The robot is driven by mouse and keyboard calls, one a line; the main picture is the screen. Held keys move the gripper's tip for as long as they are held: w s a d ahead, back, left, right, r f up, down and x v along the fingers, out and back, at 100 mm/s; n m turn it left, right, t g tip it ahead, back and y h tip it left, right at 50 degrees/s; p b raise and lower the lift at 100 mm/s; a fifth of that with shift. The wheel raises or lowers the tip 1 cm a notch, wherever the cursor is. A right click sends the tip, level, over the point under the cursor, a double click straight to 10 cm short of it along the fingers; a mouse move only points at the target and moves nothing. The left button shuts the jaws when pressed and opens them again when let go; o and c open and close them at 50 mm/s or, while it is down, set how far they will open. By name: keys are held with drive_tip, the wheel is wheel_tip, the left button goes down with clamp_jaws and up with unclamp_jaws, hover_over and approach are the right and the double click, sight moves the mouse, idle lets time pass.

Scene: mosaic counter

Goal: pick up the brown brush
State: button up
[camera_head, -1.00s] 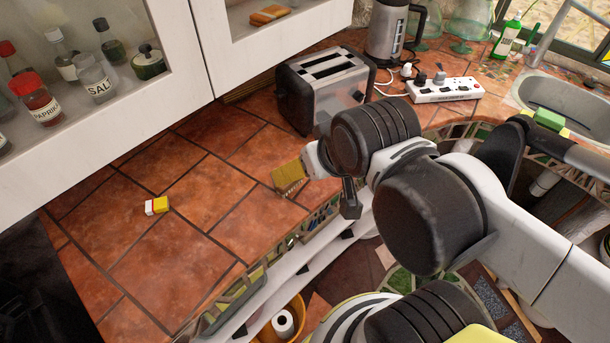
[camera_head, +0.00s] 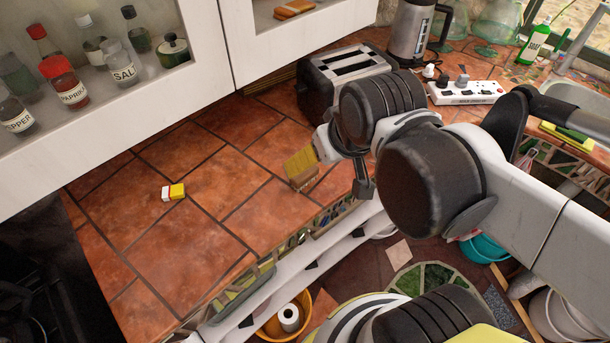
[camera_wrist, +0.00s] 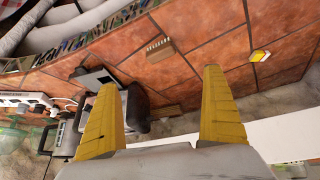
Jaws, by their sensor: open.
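The brown brush (camera_head: 306,180) is on the tiled counter near its front edge, partly hidden behind my gripper in the head view. In the wrist view the brush (camera_wrist: 159,49) is small, with a row of pale bristles along one side. My gripper (camera_head: 300,161) overlaps the brush in the head view, with a yellow finger in front of it. In the wrist view the two yellow fingers of my gripper (camera_wrist: 160,80) are wide apart with nothing between them. The brush is beyond the fingertips there, apart from them.
A toaster (camera_head: 345,78) stands behind my wrist, with a kettle (camera_head: 412,32) and a power strip (camera_head: 466,92) farther right. White cabinets (camera_head: 120,120) overhang the counter. A small yellow-and-white box (camera_head: 173,192) lies on open tiles at left.

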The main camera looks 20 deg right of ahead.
drive_tip(key=w+f+n+g, duration=0.2)
drive_tip(key=w+g, duration=0.1)
drive_tip(key=w, duration=0.2)
drive_tip(key=n+g, duration=0.2)
drive_tip(key=g, duration=0.1)
approach(305, 172)
drive_tip(key=shift+s, duration=0.2)
drive_tip(key=shift+w+f, duration=0.15)
drive_tip(key=shift+f, duration=0.15)
wheel_tip(305, 172, down, 6)
drive_tip(key=shift+w+f+b, duration=0.1)
drive_tip(key=shift+b, duration=0.8)
wheel_tip(305, 172, down, 5)
drive_tip(key=b, duration=0.3)
drive_tip(key=shift+w+f, duration=0.1)
drive_tip(key=shift+w, duration=0.1)
drive_tip(key=c, duration=1.4)
drive_tip(key=shift+r, duration=0.2)
